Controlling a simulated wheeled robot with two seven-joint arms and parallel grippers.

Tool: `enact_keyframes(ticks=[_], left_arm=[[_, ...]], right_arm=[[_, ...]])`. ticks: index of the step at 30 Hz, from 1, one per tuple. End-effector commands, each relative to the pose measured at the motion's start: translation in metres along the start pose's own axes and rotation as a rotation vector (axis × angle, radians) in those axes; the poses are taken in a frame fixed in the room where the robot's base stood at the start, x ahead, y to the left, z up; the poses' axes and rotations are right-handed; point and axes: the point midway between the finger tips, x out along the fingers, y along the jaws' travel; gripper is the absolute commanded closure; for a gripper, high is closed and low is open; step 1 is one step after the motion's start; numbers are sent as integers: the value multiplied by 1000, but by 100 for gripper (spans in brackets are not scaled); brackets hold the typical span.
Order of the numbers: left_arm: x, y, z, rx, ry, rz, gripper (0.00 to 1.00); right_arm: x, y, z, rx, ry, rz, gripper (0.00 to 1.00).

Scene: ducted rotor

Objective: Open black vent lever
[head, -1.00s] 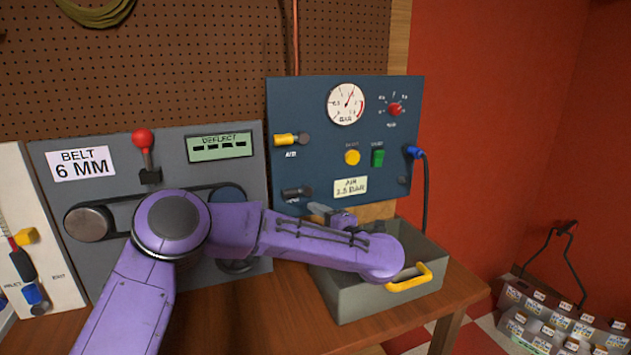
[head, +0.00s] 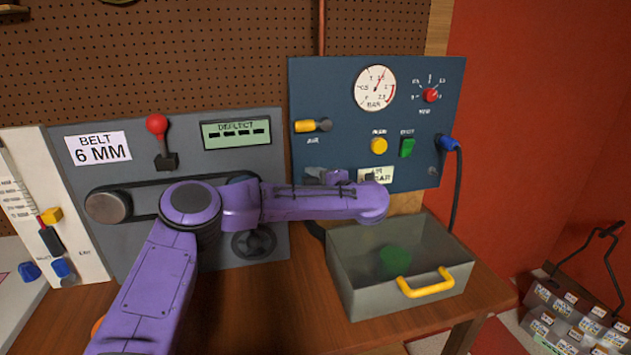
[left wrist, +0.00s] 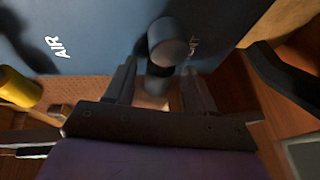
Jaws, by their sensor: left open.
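The black vent lever (left wrist: 168,42) shows in the left wrist view as a dark round knob and stem low on the blue panel (head: 340,80). My left gripper (head: 313,175) is at the panel's lower left, mostly hidden by my purple arm. In the left wrist view its two fingers (left wrist: 158,78) are open, one on each side of the lever's stem. I cannot tell whether either finger touches it. In the head view the lever is largely covered by the gripper. My right gripper is not in view.
The yellow air lever (head: 308,126) is above on the same panel. A grey bin (head: 350,300) with a yellow handle (head: 425,283) stands below, with something green (head: 395,262) inside. The grey belt panel (head: 270,150) is to the left. A blue plug and cable (head: 450,145) are at right.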

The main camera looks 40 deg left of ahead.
Motion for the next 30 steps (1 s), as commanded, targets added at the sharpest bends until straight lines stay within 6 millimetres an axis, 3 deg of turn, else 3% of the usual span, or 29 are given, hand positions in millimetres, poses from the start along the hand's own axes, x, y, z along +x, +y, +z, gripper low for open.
enact_keyframes(ticks=[5,9,10,20,30], left_arm=[[0,0,-1,-1,1,0,49],[0,0,-1,0,1,0,94],[0,0,-1,0,1,0,100],[-2,4,0,28,3,13,100],[-5,16,2,215,42,95,100]], right_arm=[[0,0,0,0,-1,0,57],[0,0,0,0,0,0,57],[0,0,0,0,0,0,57],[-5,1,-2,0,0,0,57],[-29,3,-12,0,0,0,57]])
